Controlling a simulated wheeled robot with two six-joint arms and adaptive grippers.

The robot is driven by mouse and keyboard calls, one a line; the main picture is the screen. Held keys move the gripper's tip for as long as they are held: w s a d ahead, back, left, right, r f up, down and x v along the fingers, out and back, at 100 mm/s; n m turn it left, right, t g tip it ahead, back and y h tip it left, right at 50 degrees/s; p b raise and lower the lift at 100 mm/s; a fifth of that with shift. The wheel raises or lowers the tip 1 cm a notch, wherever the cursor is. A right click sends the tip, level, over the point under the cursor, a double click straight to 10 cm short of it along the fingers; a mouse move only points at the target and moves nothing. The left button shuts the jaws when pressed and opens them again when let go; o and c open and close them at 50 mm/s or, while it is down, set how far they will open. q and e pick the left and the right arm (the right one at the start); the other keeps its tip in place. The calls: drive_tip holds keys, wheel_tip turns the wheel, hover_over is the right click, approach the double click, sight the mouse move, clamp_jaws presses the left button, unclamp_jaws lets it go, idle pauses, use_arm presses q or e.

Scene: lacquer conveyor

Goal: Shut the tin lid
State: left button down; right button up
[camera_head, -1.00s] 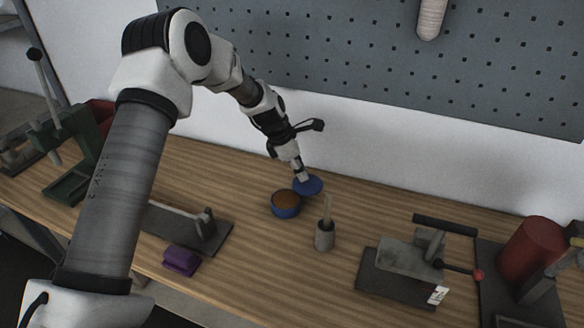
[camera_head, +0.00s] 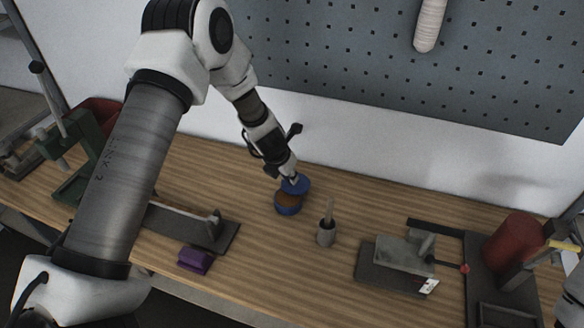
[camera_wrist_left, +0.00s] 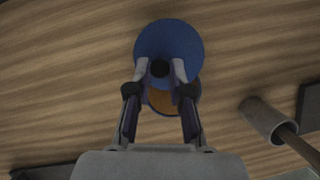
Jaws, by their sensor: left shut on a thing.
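The round blue lid (camera_head: 300,187) with a dark knob (camera_wrist_left: 160,69) is held by my left gripper (camera_head: 291,177), whose fingers are shut on the knob. The open blue tin (camera_head: 288,209) with brown contents stands on the bench. The lid hangs over the back part of the tin, off centre, and brown still shows at the front. The wrist view shows the lid (camera_wrist_left: 168,38) covering part of the tin (camera_wrist_left: 160,112); whether they touch I cannot tell. My right gripper is not in view.
A grey pot with a brush (camera_head: 326,234) stands right of the tin. A purple block (camera_head: 195,260) lies at the front left. A grey metal fixture (camera_head: 402,258) and a red cylinder (camera_head: 515,243) stand at the right. The bench (camera_head: 285,275) is clear in front.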

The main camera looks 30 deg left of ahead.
sight(285, 191)
use_arm(q)
drive_tip(key=n, duration=0.1)
drive_tip(key=s+n+y+b, duration=0.1)
drive_tip(key=n, duration=0.1)
drive_tip(key=s+n, duration=0.1)
drive_tip(key=shift+s+d+f+n+y+b, duration=0.2)
drive_tip(key=shift+s+n+y+b, duration=0.1)
drive_tip(key=shift+y+b, duration=0.1)
drive_tip(key=n, duration=0.1)
drive_tip(key=s+n+y, duration=0.1)
drive_tip(key=shift+d+r+n+g, duration=0.1)
drive_tip(key=shift+d+n+g, duration=0.2)
drive_tip(key=shift+g, duration=0.1)
drive_tip(key=n, duration=0.1)
drive_tip(key=s+d+n+y+p, duration=0.1)
drive_tip(key=n, duration=0.1)
drive_tip(key=shift+s+r+g, duration=0.1)
drive_tip(key=shift+s+g, duration=0.05)
drive_tip(key=shift+g, duration=0.25)
drive_tip(key=shift+s+d+n+p, duration=0.2)
drive_tip(key=shift+n+p, duration=0.15)
drive_tip(key=shift+n, duration=0.2)
drive_tip(key=shift+s+d+n+p, duration=0.15)
drive_tip(key=shift+n+p, duration=0.2)
drive_tip(key=shift+n, duration=0.2)
drive_tip(key=shift+g, duration=0.3)
drive_tip(key=shift+f, duration=0.2)
drive_tip(key=c, duration=1)
unclamp_jaws()
drive_tip(key=shift+w, duration=0.15)
